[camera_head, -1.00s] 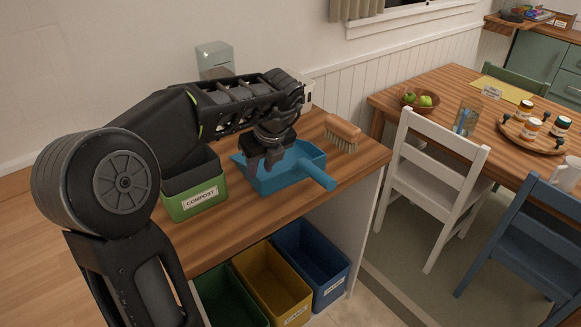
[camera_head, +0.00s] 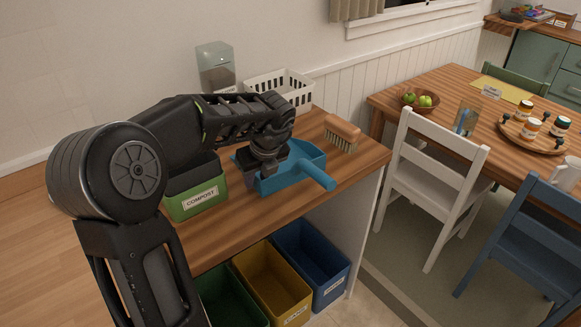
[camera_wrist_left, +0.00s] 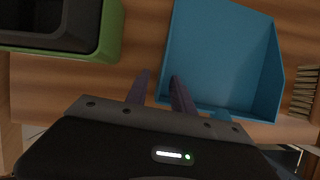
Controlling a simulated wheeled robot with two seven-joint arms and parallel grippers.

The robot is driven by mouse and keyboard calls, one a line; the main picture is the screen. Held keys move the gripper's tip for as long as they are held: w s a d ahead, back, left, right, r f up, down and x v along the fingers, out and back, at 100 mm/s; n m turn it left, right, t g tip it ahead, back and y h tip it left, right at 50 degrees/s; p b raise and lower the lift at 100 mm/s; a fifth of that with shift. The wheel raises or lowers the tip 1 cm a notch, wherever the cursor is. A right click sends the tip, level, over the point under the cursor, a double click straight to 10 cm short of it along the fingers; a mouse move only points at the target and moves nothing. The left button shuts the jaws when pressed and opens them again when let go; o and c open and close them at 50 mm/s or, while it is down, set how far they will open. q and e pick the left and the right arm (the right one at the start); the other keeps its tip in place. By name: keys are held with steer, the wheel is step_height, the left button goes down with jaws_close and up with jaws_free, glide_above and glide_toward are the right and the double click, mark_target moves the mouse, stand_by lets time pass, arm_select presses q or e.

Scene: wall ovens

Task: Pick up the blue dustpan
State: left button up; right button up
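The blue dustpan (camera_head: 302,162) lies on the wooden counter, its handle pointing to the front right. It also fills the upper right of the left wrist view (camera_wrist_left: 222,55). My left gripper (camera_head: 258,179) is low at the pan's left side. In the left wrist view my left gripper (camera_wrist_left: 158,84) has its two dark fingers apart, one outside the pan's side wall and one over the pan's inner side. A gap shows between the fingers and the wall, so it is not shut on it. The gripper hides part of the pan in the head view. My right gripper is not in view.
A green compost bin (camera_head: 203,201) stands just left of the gripper. A wooden brush (camera_head: 342,133) lies behind the dustpan, to the right. A white basket (camera_head: 281,91) and a dispenser (camera_head: 216,67) stand at the back. Sorting bins (camera_head: 312,263) sit below the counter.

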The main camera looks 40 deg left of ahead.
arm_select(q)
steer(key=shift+c, duration=0.4)
jaws_close()
stand_by(1.1)
